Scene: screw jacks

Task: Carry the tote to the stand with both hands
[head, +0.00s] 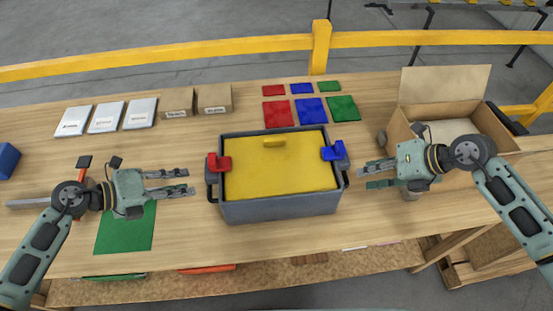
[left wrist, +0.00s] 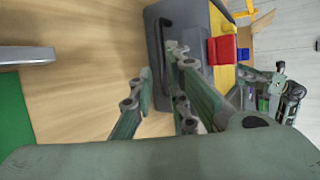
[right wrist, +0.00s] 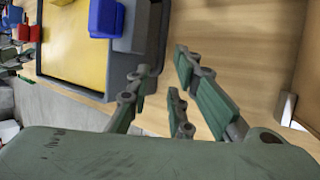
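The grey tote (head: 281,206) with a yellow top (head: 285,174) stands on the wooden table in the middle of the head view. A red clip (head: 218,164) sits at its left end and a blue clip (head: 334,151) at its right end. A dark handle shows at the left end in the left wrist view (left wrist: 163,35) and at the right end in the right wrist view (right wrist: 162,38). My left gripper (head: 190,181) is open and empty, just left of the tote. My right gripper (head: 364,176) is open and empty, just right of it. I cannot identify the stand.
A green mat (head: 126,231) lies under my left gripper. An open cardboard box (head: 445,85) stands at the right, close to my right arm. White packs, small boxes (head: 214,98) and coloured squares (head: 311,110) lie behind the tote. A yellow rail (head: 420,38) runs behind the table.

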